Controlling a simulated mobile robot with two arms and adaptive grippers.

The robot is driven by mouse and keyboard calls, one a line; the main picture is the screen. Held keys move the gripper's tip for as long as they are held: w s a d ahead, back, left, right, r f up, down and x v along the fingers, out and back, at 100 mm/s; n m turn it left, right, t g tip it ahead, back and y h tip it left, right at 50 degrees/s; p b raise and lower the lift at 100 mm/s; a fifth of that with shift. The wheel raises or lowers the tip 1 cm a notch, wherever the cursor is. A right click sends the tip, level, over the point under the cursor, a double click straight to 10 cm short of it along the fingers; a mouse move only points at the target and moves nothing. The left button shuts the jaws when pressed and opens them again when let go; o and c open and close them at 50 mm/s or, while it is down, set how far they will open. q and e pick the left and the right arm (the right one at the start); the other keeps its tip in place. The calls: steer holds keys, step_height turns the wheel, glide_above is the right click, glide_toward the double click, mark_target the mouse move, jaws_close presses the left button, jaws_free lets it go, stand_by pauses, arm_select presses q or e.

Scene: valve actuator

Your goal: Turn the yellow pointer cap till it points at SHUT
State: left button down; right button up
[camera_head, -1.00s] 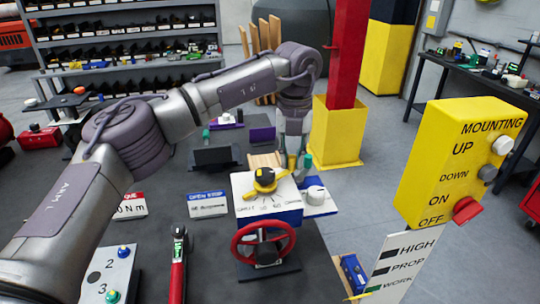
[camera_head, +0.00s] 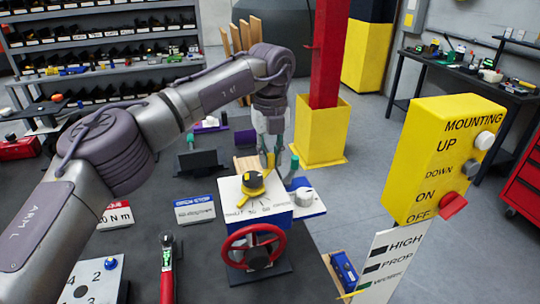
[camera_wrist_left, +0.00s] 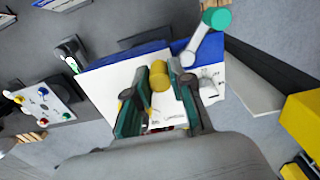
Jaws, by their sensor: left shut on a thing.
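The yellow pointer cap (camera_head: 255,186) sits on the white top of the valve box (camera_head: 283,211). Its pointer is toward the front left in the head view. My left gripper (camera_head: 267,163) comes down from behind onto it. In the left wrist view the cap (camera_wrist_left: 159,76) stands between the fingers of my left gripper (camera_wrist_left: 158,95), which are shut on it. The dial lettering is too small to read, so I cannot tell which mark the pointer meets. My right gripper is not in view.
A red handwheel (camera_head: 253,246) is on the box's front. A teal-tipped lever (camera_wrist_left: 205,40) stands close beside the gripper. A yellow control box (camera_head: 440,160) is at the right, and a red column (camera_head: 325,50) in a yellow base stands behind.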

arm_select(q)
steer(key=c, duration=1)
jaws_free()
step_height(320, 180, up, 12)
steer(key=shift+r, duration=0.1)
